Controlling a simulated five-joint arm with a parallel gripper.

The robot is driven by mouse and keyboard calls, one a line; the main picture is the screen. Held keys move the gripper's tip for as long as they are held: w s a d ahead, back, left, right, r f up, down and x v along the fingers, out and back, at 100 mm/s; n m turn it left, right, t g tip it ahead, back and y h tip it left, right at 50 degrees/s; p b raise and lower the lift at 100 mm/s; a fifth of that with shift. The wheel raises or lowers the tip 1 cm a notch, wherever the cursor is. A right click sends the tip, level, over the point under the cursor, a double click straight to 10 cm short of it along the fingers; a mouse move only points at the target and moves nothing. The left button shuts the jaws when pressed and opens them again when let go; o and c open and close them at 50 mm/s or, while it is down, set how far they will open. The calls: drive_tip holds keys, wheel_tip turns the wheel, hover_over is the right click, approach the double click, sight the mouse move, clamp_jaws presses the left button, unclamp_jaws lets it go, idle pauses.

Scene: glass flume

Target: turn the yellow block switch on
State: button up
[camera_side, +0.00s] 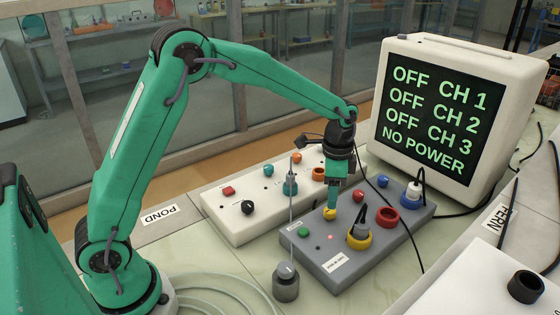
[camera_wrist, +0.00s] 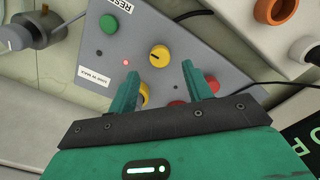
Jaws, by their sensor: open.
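The yellow switch is a small round yellow knob (camera_side: 329,214) near the left end of the grey block (camera_side: 340,266). In the wrist view the knob (camera_wrist: 159,56) has a dark pointer line and lies just beyond and between my fingertips. In the wrist view my gripper (camera_wrist: 159,68) is open, with nothing between the fingers. I cannot tell whether a finger touches the knob. The screen (camera_side: 430,118) reads OFF for CH 1, CH 2 and CH 3, and NO POWER.
A white panel (camera_side: 222,202) stands behind. A grey cylinder with a rod (camera_side: 286,283) stands front left.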

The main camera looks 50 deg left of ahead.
drive_tip(key=shift+r, duration=1.45)
drive_tip(key=shift+r, duration=0.1)
drive_tip(key=shift+s+a+r, duration=0.1)
drive_tip(key=shift+s+r, duration=0.05)
drive_tip(key=shift+s, duration=0.05)
drive_tip(key=s+a+r+n+t, duration=0.25)
drive_tip(key=s+r, duration=0.35)
drive_tip(key=s, duration=0.3)
drive_tip(key=s+a+r+n+t, duration=0.25)
drive_tip(key=s+r+n, duration=0.2)
drive_tip(key=s, duration=0.45)
drive_tip(key=s+a+n, duration=0.1)
drive_tip(key=s+n, duration=0.1)
drive_tip(key=s, duration=0.5)
drive_tip(key=shift+s+a+f+t, duration=0.15)
drive_tip(key=shift+s+f+t, duration=0.1)
drive_tip(key=shift+s+t, duration=0.1)
drive_tip(key=shift+o, duration=0.2)
